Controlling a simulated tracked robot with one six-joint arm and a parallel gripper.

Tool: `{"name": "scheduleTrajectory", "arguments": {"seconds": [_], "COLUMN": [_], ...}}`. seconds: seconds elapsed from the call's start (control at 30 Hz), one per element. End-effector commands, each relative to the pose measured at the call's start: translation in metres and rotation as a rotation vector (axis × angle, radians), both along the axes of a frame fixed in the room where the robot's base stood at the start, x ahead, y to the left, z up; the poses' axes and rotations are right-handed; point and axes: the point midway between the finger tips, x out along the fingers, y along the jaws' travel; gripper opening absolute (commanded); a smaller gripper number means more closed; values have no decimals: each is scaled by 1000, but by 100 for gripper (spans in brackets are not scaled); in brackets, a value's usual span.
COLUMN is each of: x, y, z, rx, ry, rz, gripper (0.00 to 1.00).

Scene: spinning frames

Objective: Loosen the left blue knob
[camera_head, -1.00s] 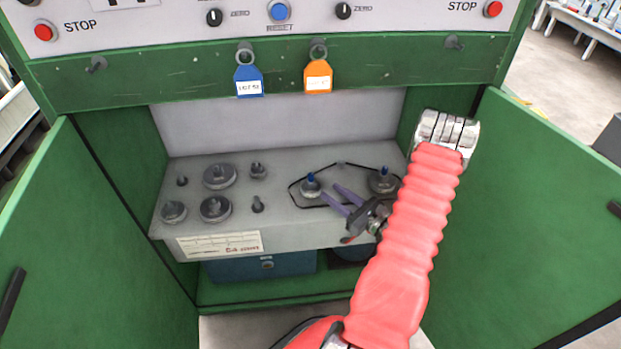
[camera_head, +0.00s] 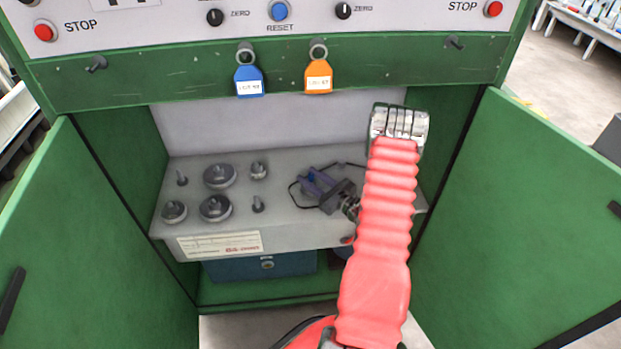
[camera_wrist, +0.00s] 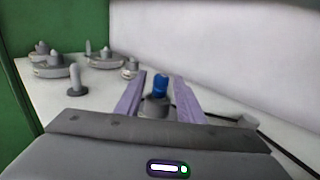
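The left blue knob (camera_wrist: 160,86) stands upright on its grey round base (camera_wrist: 156,107) in the wrist view. My gripper (camera_wrist: 160,92) has its two purple fingers on either side of it, with a visible gap on each side, so it is open around the knob. In the head view my gripper (camera_head: 316,182) is over the right part of the grey shelf (camera_head: 285,225), at the knob's place, and mostly covers it. The right blue knob is hidden behind my red arm in the head view.
Several grey round weights and pegs (camera_head: 216,208) stand on the shelf's left part. Green cabinet doors (camera_head: 100,225) stand open on both sides. A blue tag (camera_head: 249,82) and an orange tag (camera_head: 318,78) hang above. A thin black outline runs around the knob area.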

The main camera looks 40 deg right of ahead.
Motion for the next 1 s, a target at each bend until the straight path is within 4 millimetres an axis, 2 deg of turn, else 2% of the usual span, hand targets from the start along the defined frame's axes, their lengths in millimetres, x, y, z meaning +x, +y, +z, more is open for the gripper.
{"name": "scheduleTrajectory", "arguments": {"seconds": [0.17,0.63,1.0], "x": [0,0,0], "y": [0,0,-1], "z": [0,0,0], "rx": [0,-1,-2], "ry": [0,0,-3], "rz": [0,0,34], "gripper": [34,0,0]}}
